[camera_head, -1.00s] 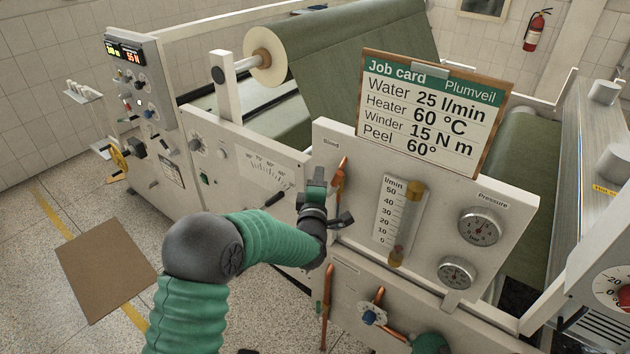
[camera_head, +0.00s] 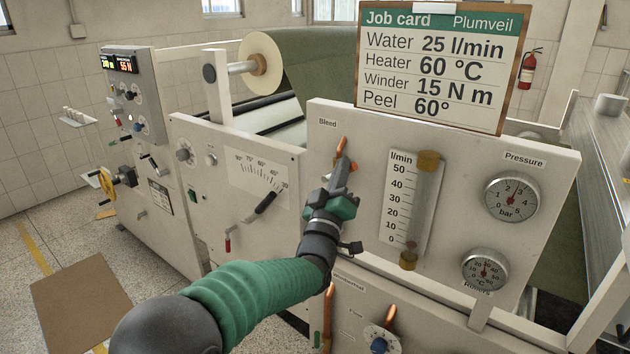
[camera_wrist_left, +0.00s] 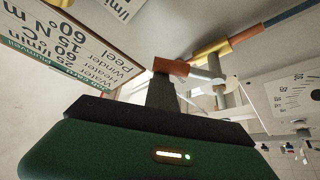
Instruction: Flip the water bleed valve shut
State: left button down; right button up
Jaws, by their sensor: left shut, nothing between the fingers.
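The water bleed valve sits under the "Bleed" label on the white panel (camera_head: 450,165). Its copper pipe (camera_head: 341,148) shows just above my left gripper (camera_head: 343,166). In the left wrist view the valve has a brass body (camera_wrist_left: 212,50) and a silver lever with an orange-red end (camera_wrist_left: 171,67). My left gripper is shut and empty. Its dark fingertips (camera_wrist_left: 162,88) are right at the lever's orange-red end; whether they touch cannot be told. The gripper hides much of the valve in the head view. My right gripper is not in view.
A job card (camera_head: 435,65) stands above the panel. A flow tube (camera_head: 415,210) and a pressure gauge (camera_head: 511,197) are to the right of the gripper. A scale with a black lever (camera_head: 265,202) is on the left. A blue knob (camera_head: 379,345) is below.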

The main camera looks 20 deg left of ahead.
pick_arm(q)
jog(key=shift+s+d+f+m+h+b, duration=0.1)
jog(key=shift+d+f+m+h+b, duration=0.2)
jog(key=shift+f+m+h+b, duration=1.05)
jog(key=shift+s+d+f+m+h+b, duration=0.1)
jog(key=shift+d+f+m+h+b, duration=0.2)
jog(key=shift+m+h+b, duration=1.2)
jog(key=shift+d+f+m+h+b, duration=0.25)
jog(key=shift+f+m+h+b, duration=0.4)
jog(key=shift+m+b, duration=1.7)
jog(key=shift+f+n+b, duration=0.15)
jog(key=shift+n+b, duration=0.25)
